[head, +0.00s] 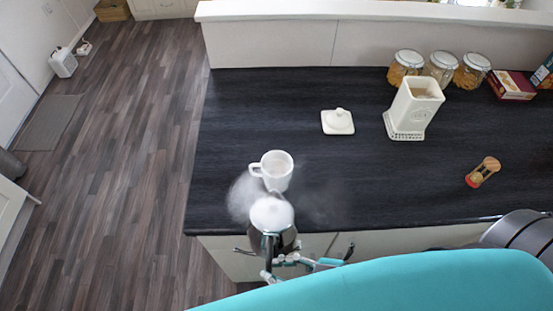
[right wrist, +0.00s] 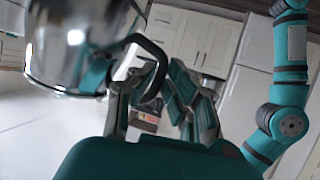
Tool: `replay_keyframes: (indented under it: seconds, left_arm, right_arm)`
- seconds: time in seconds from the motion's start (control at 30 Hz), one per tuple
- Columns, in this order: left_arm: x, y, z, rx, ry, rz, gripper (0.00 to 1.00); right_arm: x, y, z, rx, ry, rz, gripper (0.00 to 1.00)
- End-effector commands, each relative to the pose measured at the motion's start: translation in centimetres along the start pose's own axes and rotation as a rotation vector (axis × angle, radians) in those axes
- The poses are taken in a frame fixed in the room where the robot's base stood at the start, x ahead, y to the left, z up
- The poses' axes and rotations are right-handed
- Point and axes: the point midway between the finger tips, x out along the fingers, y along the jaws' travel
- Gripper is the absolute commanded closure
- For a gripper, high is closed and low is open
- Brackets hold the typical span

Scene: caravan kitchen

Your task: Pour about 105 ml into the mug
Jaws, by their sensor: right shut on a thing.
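A white mug (head: 278,181) stands upright near the front left of the dark counter, its handle pointing left. I cannot make out what is inside it. A kettle with a white top (head: 271,214) and dark, shiny sides is just in front of the mug, over the counter's front edge, with steam around it. Its spout points toward the mug; I see no clear stream. My right gripper (head: 288,259) is shut on the kettle's black handle. In the right wrist view, the shiny kettle body (right wrist: 80,40) and handle (right wrist: 155,62) are close to the fingers. My left gripper is not in view.
On the counter (head: 310,90) are a white lid (head: 338,122), an open white canister (head: 414,108), several glass jars (head: 440,68), a red box (head: 511,86) and an hourglass (head: 482,172). The counter right of the mug is clear.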

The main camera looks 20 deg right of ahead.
Motion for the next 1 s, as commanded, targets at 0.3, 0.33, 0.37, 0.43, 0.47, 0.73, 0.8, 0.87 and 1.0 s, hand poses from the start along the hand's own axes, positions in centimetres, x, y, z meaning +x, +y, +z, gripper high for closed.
replay_keyframes:
  seconds: [0.3,0.33,0.37,0.43,0.47,0.73,0.8,0.87,1.0]
  left_arm:
    - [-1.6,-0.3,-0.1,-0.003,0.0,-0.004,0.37]
    - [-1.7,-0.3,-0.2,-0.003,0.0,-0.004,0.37]
    - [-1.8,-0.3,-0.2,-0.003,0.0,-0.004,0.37]
    - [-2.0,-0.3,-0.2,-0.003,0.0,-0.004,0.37]
    - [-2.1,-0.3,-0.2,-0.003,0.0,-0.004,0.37]
    - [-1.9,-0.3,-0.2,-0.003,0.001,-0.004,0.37]
    - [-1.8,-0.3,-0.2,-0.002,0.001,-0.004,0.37]
    - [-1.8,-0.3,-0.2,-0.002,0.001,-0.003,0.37]
    - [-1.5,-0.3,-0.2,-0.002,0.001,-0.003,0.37]
  right_arm:
    - [-1.1,2.3,-3.9,0.177,-0.036,-0.08,1.0]
    - [-1.1,2.6,-4.2,0.194,-0.04,-0.088,1.0]
    - [-1.2,2.8,-4.5,0.212,-0.043,-0.095,1.0]
    - [-1.4,3.4,-5.3,0.252,-0.053,-0.113,1.0]
    - [-1.5,3.6,-5.5,0.27,-0.058,-0.121,1.0]
    - [-2.0,6.3,-8.0,0.427,-0.093,-0.19,1.0]
    - [-2.2,6.6,-8.5,0.465,-0.103,-0.206,1.0]
    - [-2.3,6.8,-8.9,0.491,-0.109,-0.217,1.0]
    - [-2.5,7.3,-9.6,0.537,-0.12,-0.238,1.0]
